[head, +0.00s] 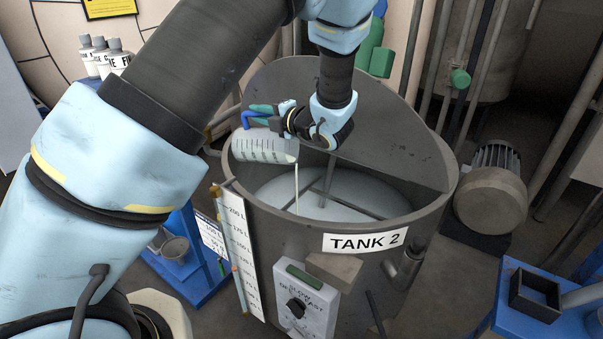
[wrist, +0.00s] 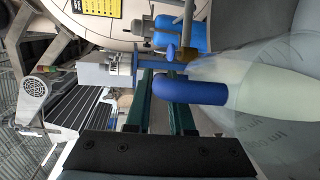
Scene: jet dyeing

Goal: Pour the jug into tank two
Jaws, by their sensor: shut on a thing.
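The clear jug (head: 264,148) has graduation marks and a blue handle, and lies tipped on its side over the left part of tank two's open mouth. A thin pale stream (head: 296,190) falls from its lip into the tank. My gripper (head: 270,113) is shut on the jug's blue handle; in the wrist view the green fingers (wrist: 160,105) close on the blue handle (wrist: 195,92), with pale liquid (wrist: 265,85) inside the clear jug. Tank two (head: 310,225) is a grey steel vessel labelled TANK 2, with its round lid raised behind and pale liquid (head: 330,205) inside.
A control box (head: 305,303) with a dial and a level scale (head: 240,250) are on the tank's front. Several white bottles (head: 105,55) stand at the upper left. A motor (head: 490,190) and blue stand (head: 545,320) are at the right. Pipes rise behind.

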